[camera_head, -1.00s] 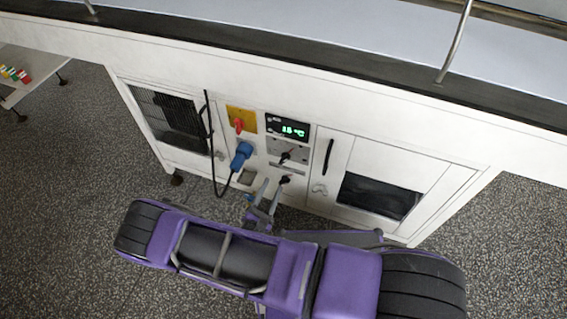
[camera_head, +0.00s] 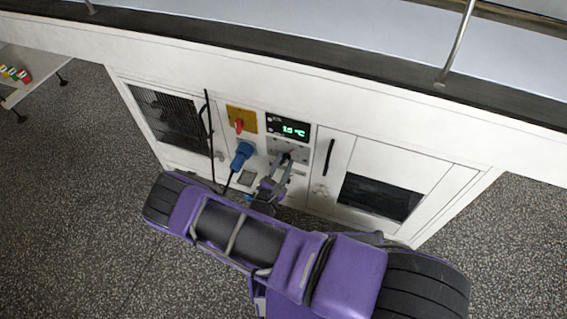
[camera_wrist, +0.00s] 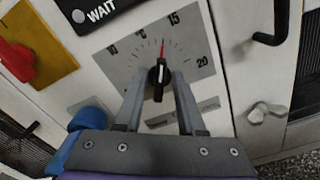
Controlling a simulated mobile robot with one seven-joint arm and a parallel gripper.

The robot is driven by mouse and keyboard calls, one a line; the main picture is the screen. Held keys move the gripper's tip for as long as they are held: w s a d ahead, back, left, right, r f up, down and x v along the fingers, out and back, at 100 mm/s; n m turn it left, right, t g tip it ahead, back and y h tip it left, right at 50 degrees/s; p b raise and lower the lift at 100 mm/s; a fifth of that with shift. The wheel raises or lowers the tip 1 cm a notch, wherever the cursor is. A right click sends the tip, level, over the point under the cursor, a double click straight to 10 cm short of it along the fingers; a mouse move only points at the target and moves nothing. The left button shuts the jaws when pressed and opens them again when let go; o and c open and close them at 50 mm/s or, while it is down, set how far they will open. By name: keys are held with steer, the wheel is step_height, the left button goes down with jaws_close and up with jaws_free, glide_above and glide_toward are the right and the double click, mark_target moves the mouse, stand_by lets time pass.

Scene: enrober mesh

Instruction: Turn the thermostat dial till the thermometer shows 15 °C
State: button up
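The thermostat dial is a black knob (camera_wrist: 158,80) with a white mark, on a grey scale plate (camera_wrist: 196,44) marked 15 and 20. In the wrist view a thin red pointer stands above the knob, a little left of the 15. My gripper (camera_wrist: 158,73) has one finger on each side of the knob, with a narrow gap seeming to show at each side. In the head view my gripper (camera_head: 283,160) reaches the dial and partly covers it. The thermometer display (camera_head: 288,128) shows green digits in °C, seemingly 16; the last digit is blurred.
A blue plug (camera_head: 241,155) with a black cable and a red switch on a yellow plate (camera_head: 242,120) are left of the dial. A black door handle (camera_head: 329,157) is to its right. A WAIT sign (camera_wrist: 100,12) is above the scale.

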jaws_close()
steer(key=shift+m, duration=0.3)
steer(key=m+p, duration=0.1)
steer(key=m, duration=0.2)
steer(key=shift+f+m+p, duration=0.1)
steer(key=shift+m+p, duration=0.5)
steer(key=shift+m, duration=1)
steer(key=shift+o, duration=1)
jaws_free()
